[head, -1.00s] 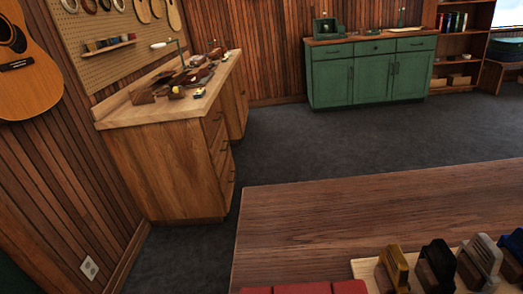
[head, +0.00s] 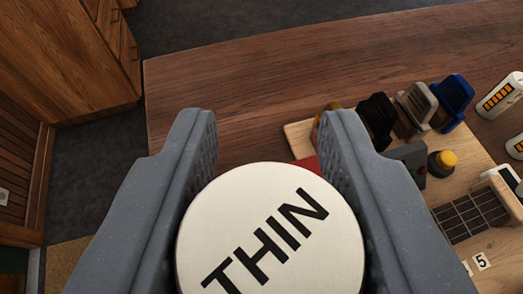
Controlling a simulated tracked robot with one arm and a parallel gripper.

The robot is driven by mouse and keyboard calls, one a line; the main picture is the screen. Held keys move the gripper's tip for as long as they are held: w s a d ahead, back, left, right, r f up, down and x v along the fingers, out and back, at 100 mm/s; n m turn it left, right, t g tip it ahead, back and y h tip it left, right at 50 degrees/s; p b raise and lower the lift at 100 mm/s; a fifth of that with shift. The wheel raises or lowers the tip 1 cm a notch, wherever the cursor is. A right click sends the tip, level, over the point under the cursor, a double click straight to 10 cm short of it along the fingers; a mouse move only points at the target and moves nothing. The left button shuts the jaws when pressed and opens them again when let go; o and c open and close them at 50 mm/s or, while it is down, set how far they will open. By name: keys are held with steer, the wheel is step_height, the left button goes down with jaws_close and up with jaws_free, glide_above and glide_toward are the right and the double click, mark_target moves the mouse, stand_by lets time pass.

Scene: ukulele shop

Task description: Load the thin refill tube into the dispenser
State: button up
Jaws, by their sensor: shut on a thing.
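My gripper (head: 272,118) is shut on the thin refill tube (head: 285,215), whose round cream end with the black letters "THIN" faces the camera. One grey finger is on each side of it. The tube's length below that end is hidden. I cannot make out the dispenser for sure. A bit of something red (head: 308,164) shows behind the right finger, mostly hidden by it and the tube.
A brown wooden table (head: 235,75) spreads beyond the gripper, bare at its far left. To the right, a light wooden board (head: 297,135) carries several clamp-like pieces, including a blue one (head: 453,97).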

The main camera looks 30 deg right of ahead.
steer(key=shift+f+b, duration=1.45)
steer(key=shift+f, duration=0.2)
steer(key=shift+s+r+p, duration=0.1)
steer(key=shift+p, duration=0.45)
steer(key=shift+f+b, duration=0.35)
steer(key=shift+f, duration=0.25)
stand_by(0.4)
steer(key=o, duration=0.7)
steer(key=shift+a+r, duration=0.1)
steer(key=p+v, duration=0.2)
steer(key=v, duration=0.8)
steer(key=shift+s+a, duration=0.2)
steer(key=shift+s, duration=0.15)
steer(key=shift+r, duration=0.1)
